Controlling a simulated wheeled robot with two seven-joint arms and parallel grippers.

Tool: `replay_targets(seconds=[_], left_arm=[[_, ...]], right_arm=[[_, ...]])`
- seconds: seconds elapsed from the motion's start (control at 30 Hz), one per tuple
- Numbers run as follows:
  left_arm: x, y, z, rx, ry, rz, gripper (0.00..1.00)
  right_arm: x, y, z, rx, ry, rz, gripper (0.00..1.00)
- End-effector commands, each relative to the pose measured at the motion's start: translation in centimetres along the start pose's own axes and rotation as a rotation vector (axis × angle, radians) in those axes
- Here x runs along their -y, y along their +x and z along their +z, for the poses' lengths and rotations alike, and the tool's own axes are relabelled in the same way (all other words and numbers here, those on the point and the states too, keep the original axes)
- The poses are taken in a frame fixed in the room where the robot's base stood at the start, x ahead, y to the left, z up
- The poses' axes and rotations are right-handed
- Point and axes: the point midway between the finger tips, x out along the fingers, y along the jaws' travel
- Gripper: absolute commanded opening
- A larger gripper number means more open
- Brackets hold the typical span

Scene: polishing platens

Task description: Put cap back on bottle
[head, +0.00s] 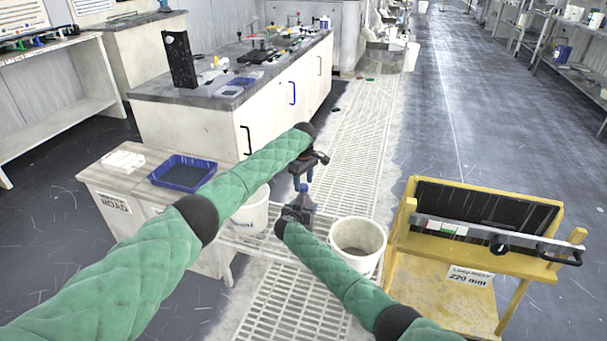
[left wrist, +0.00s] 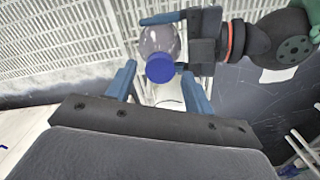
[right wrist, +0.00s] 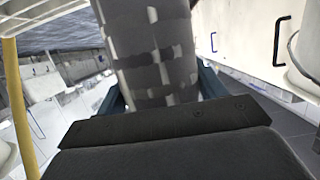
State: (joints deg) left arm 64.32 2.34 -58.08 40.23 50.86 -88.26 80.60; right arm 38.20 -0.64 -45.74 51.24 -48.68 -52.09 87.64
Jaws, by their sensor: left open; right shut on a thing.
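A clear bottle with a blue cap (left wrist: 160,68) at its near end shows in the left wrist view (left wrist: 157,40). My right gripper (left wrist: 168,42) comes in from the right and is shut on the bottle's body. My left gripper (left wrist: 158,88) is open, its blue fingers on either side of the cap with gaps. The cap sits at the bottle's mouth; whether it is fully seated I cannot tell. The bottle looks like a patchy grey cylinder in the right wrist view (right wrist: 150,50). In the head view, my left gripper (head: 301,178) is just above my right gripper (head: 298,210); the bottle is hard to make out.
White buckets stand below the grippers (head: 358,238) (head: 250,212). A blue tray (head: 183,173) lies on a cabinet at left. A yellow cart (head: 450,275) stands at right. A long lab bench (head: 200,118) is behind. The aisle at right is clear.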

Motion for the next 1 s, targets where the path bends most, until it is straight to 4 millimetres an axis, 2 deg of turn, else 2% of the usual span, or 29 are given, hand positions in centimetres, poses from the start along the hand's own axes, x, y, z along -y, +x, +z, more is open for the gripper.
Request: replay_targets(seconds=[0.13,0.47,0.57,0.7,0.73,1.0], left_arm=[[0.00,0.93,0.00,0.000,0.000,0.001,0.53],[-0.01,1.16,0.00,0.000,0.000,0.001,0.53],[-0.01,1.15,0.00,0.000,0.000,0.001,0.37],[-0.01,1.14,0.00,0.000,0.000,0.001,0.09],[-0.01,1.14,0.00,0.000,0.000,0.001,0.05],[-0.02,1.14,0.01,0.000,0.010,0.001,0.04]], right_arm=[[-0.02,0.01,0.02,0.000,0.000,0.000,0.06],[-0.02,0.01,0.03,0.000,0.000,0.000,0.06],[-0.01,0.00,0.03,0.000,0.000,0.000,0.06],[-0.01,0.00,0.03,0.000,0.000,0.000,0.06],[-0.01,0.00,0.03,0.000,0.000,0.000,0.06],[-0.01,0.00,0.03,0.000,0.000,0.000,0.06]])
